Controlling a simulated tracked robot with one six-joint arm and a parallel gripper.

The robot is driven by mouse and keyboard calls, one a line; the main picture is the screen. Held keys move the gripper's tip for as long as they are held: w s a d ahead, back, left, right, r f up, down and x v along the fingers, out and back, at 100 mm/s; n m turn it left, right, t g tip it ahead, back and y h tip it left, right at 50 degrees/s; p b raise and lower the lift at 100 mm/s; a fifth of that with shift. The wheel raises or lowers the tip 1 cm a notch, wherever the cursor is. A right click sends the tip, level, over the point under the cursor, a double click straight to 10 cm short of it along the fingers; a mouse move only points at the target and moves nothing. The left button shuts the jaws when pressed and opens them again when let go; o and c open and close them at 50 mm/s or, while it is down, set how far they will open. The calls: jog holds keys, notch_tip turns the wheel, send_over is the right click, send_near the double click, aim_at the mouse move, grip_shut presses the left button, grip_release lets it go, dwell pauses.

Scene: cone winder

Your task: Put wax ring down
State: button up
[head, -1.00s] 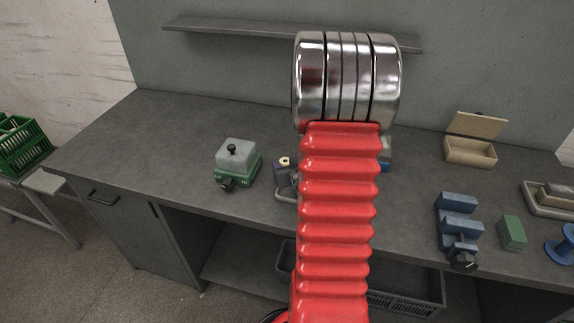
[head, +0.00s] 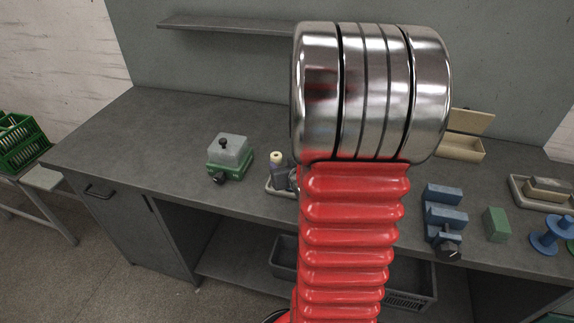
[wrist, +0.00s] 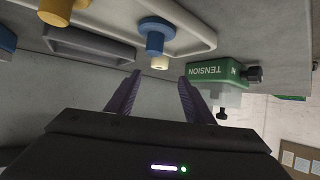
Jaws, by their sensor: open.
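A small cream piece (wrist: 160,62), which looks like the wax ring, sits at the end of a blue post (wrist: 155,42) in the wrist view. In the head view the cream piece (head: 277,157) tops an upright post in a small tray (head: 279,190). My gripper (wrist: 154,88) is open, its two purple fingers apart with nothing between them. The cream piece shows beyond the fingertips, clear of both. In the head view my arm hides the gripper.
A green TENSION block (wrist: 215,73) with a black knob is close to the right finger; it also stands left of the tray in the head view (head: 229,160). The bench's left is clear.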

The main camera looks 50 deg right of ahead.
jog(key=shift+v, duration=1.15)
jog(key=shift+s, duration=0.1)
jog(key=shift+a+r, duration=0.2)
jog(key=a+r+n+g+y, duration=0.1)
jog(key=a+r, duration=0.3)
jog(key=a, duration=0.3)
jog(key=a+r+n+g+y, duration=0.1)
jog(key=a+r, duration=0.3)
jog(key=a, duration=0.4)
jog(key=s+a+r+n+g+y, duration=0.1)
jog(key=s+a+r+n+y, duration=0.1)
jog(key=s+a, duration=0.4)
jog(key=s+a+r+n+g+y, duration=0.1)
jog(key=s+a+r+g+y, duration=0.1)
jog(key=s+a, duration=0.4)
jog(key=a, duration=0.5)
jog(key=shift+a+r+n, duration=0.4)
